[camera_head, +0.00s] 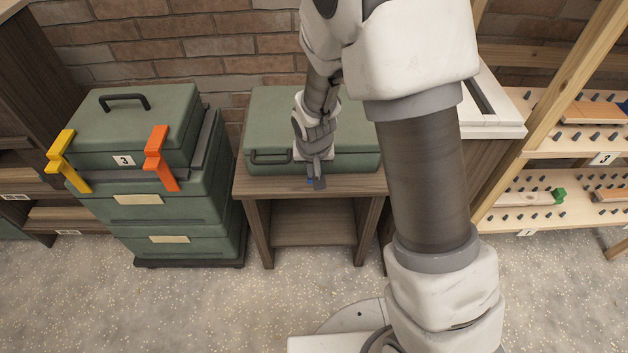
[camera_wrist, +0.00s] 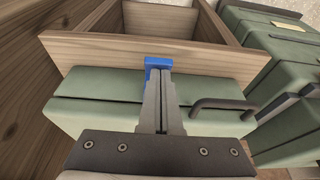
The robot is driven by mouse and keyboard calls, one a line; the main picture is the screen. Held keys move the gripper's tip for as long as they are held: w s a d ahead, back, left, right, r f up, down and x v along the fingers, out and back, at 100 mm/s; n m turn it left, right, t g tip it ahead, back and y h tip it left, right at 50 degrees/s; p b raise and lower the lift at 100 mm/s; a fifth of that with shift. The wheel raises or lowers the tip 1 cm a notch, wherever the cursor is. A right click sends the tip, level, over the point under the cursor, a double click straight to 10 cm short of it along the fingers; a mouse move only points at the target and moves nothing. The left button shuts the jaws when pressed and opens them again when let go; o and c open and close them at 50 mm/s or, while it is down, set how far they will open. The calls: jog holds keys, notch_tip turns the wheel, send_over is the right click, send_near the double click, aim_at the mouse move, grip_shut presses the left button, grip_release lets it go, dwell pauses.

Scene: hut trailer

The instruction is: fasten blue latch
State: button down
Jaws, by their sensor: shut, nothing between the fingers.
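The blue latch (camera_wrist: 158,62) is on the front of a green case (camera_wrist: 95,108), by the table edge. In the wrist view my gripper (camera_wrist: 160,76) is shut, with its fingertips right at the latch; whether they touch it I cannot tell. The case lid looks closed.
The case lies on a small wooden table (camera_head: 313,187). Its black handle (camera_head: 270,158) is left of my gripper. At left stand stacked green boxes (camera_head: 165,208) with a yellow latch (camera_head: 61,155) and an orange latch (camera_head: 158,155). Pegged shelves (camera_head: 560,145) stand at right.

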jog(key=shift+f, duration=0.35)
jog(key=shift+r, duration=0.1)
jog(key=shift+r+p, duration=0.45)
jog(key=shift+r, duration=0.3)
jog(key=shift+r, duration=0.1)
jog(key=shift+w+r+p, duration=0.1)
jog(key=shift+r+p, duration=0.2)
notch_tip(320, 180, up, 4)
jog(key=p, duration=0.2)
jog(key=shift+f+p, duration=0.1)
jog(key=shift+p, duration=0.3)
jog(key=s+r+p, duration=0.1)
jog(key=s+r, duration=0.5)
jog(key=s, duration=0.1)
jog(key=shift+s+r+p, duration=0.15)
jog(key=shift+r+p, duration=0.1)
jog(key=shift+p, duration=0.15)
